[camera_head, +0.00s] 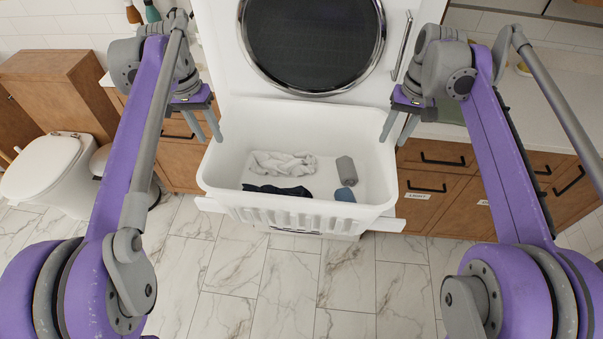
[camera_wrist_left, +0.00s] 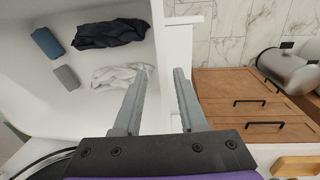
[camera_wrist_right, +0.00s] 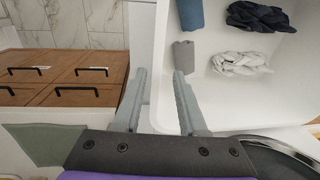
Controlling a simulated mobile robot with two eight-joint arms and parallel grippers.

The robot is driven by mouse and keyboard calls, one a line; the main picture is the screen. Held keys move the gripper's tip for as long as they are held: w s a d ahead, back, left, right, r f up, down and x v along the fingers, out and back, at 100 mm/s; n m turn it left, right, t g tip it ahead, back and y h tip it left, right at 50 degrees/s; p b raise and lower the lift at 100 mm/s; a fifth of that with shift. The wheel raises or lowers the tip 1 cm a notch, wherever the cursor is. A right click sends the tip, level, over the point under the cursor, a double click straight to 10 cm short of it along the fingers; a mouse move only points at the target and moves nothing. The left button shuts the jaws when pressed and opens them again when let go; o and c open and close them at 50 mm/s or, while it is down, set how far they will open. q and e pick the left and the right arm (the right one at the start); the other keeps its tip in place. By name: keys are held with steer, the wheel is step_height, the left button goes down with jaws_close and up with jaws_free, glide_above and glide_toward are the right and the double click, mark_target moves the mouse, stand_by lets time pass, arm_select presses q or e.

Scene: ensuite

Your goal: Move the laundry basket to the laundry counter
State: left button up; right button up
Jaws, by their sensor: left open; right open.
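The white laundry basket (camera_head: 300,208) stands in front of a white front-loading machine, with a white cloth, a dark cloth, a grey roll and a blue roll inside. My left gripper (camera_head: 208,138) is open at the basket's left rim; in the left wrist view its fingers (camera_wrist_left: 165,80) lie on either side of the rim (camera_wrist_left: 157,60). My right gripper (camera_head: 396,138) is open at the right rim; in the right wrist view its fingers (camera_wrist_right: 160,80) straddle the rim (camera_wrist_right: 158,60). Whether the fingers touch the rim cannot be told. A pale counter (camera_head: 470,133) is on the right.
The white machine (camera_head: 290,90) with a round dark door is directly behind the basket. Wooden cabinets (camera_head: 440,180) stand to the right, with a green cloth (camera_wrist_right: 45,142) on the counter. A toilet (camera_head: 45,165) stands at the left. The marble-tiled floor (camera_head: 280,290) in front is clear.

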mark_target(222, 164)
arm_select(q)
steer(key=f, duration=0.6)
steer(key=d+f, duration=0.1)
steer(key=f, duration=0.2)
steer(key=shift+s, duration=0.15)
arm_select(e)
steer(key=f, duration=0.6)
steer(key=a+f, duration=0.1)
steer(key=f, duration=0.2)
steer(key=shift+f, duration=0.1)
arm_select(q)
jaws_close()
arm_select(e)
jaws_close()
